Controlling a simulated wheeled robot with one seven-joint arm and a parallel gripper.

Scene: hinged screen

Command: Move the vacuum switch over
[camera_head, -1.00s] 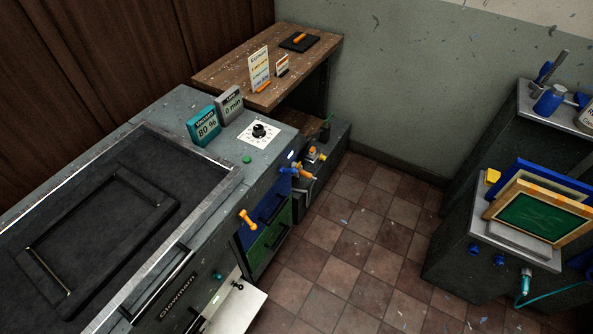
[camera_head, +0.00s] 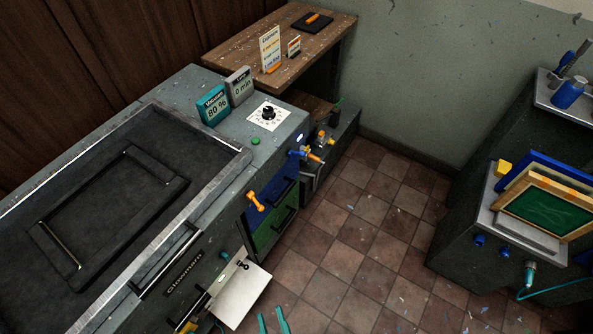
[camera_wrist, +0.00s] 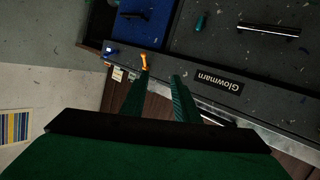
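An orange lever (camera_head: 255,201) sticks out from the front face of the grey machine (camera_head: 200,225), right of the black bed; I take it for the vacuum switch, though no label on it is readable. It also shows in the wrist view (camera_wrist: 144,62), by the tip of the left finger; contact cannot be told. My gripper (camera_head: 273,322) shows at the bottom edge of the head view, below and apart from the lever. Its two green fingers are spread with nothing between them in the wrist view (camera_wrist: 160,82). A teal display (camera_head: 213,105) reads "Vacuum 80 %".
A grey display (camera_head: 238,86) reads "0 min" beside a black knob (camera_head: 268,113) and green button (camera_head: 256,141). An orange-and-blue valve (camera_head: 307,155) juts out farther back. A white panel (camera_head: 239,288) projects below the lever.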

